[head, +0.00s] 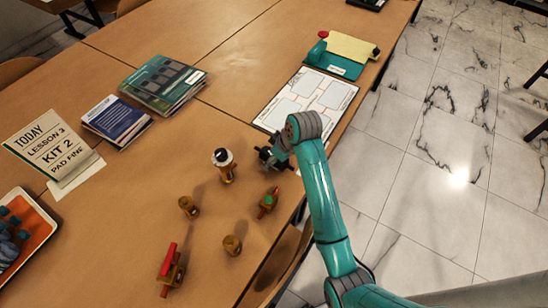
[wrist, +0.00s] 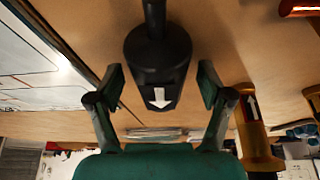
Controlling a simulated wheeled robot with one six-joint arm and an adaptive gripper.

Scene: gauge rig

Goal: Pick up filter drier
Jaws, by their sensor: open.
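A dark cylinder with a white arrow, which looks like the filter drier (wrist: 160,60), is in the middle of the wrist view, with a thin stem at its top. My gripper (wrist: 158,92) is open, with one finger on each side of the cylinder and visible gaps between. In the head view my gripper (head: 268,158) is low over the table, beside the white sheet; the cylinder is mostly hidden there and cannot be clearly told from my gripper.
A brass valve with a green top (head: 268,203), brass fittings (head: 188,207) (head: 232,245) and a red-handled valve (head: 170,272) stand nearer. Books (head: 163,84) and an orange tray (head: 28,238) lie left.

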